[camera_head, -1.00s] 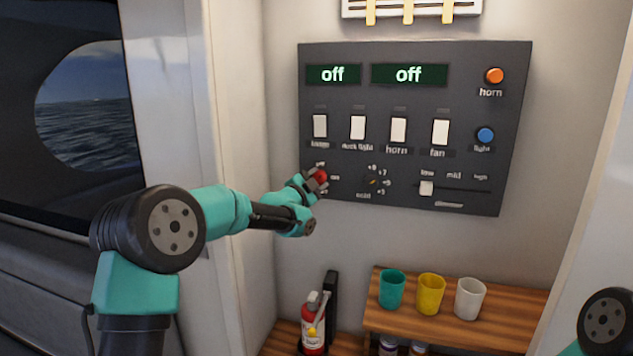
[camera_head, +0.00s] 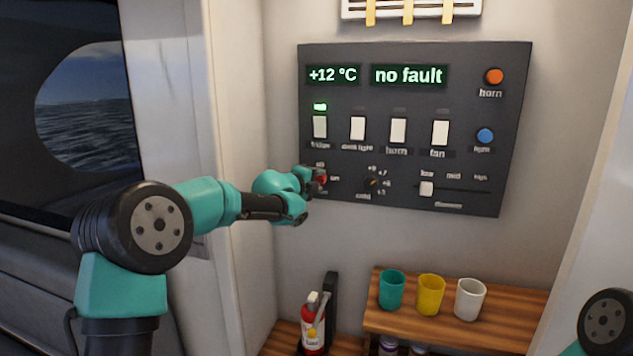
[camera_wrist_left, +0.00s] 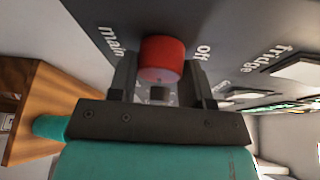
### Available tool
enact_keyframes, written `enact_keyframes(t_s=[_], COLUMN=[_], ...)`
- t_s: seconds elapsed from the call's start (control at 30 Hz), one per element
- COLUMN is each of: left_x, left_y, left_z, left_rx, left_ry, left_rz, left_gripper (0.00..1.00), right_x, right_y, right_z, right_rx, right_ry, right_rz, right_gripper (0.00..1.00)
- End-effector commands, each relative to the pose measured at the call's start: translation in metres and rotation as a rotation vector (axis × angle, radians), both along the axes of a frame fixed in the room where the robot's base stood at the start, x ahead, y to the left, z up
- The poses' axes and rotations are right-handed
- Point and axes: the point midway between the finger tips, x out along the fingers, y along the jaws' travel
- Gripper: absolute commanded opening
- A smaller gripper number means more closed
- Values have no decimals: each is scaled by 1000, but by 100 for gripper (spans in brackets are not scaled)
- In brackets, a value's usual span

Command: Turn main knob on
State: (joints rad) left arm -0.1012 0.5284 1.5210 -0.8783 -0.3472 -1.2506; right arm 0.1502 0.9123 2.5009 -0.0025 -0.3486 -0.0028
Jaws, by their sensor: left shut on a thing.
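The main knob is red and round. In the head view the knob (camera_head: 322,180) sits at the lower left of the dark control panel (camera_head: 470,60), partly hidden by my left gripper (camera_head: 314,180). In the left wrist view the knob (camera_wrist_left: 163,59) is between the two fingers of my left gripper (camera_wrist_left: 163,80), which is shut on it. The words "main" and "off" show beside it. The left display (camera_head: 333,75) reads "+12 °C" and the right display (camera_head: 409,75) reads "no fault". A green light (camera_head: 320,107) glows above the fridge switch (camera_head: 320,127). My right gripper is out of view.
Other white switches, a dark rotary knob (camera_head: 372,184), a dimmer slider (camera_head: 427,188), an orange button (camera_head: 494,76) and a blue button (camera_head: 485,135) are on the panel. Below stand cups on a wooden shelf (camera_head: 400,327) and a fire extinguisher (camera_head: 314,325).

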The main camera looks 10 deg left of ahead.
Motion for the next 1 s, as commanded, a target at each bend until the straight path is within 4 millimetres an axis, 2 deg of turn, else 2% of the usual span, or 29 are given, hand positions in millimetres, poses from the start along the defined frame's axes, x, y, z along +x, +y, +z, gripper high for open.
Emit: enact_keyframes(t_s=[0.57,0.6,0.83,1.0], left_x=[0,0,0,0], left_y=[-1,-1,-1,0], left_z=[-4,-4,-2,-1], left_rx=[50,50,49,48], left_ry=[5,5,3,1], left_rz=[-1,-1,0,0], left_gripper=[22,47,69,70], right_x=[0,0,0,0], right_y=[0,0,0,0], right_z=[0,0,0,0], right_rx=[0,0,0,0], right_ry=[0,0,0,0], right_rz=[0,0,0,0], right_gripper=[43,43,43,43])
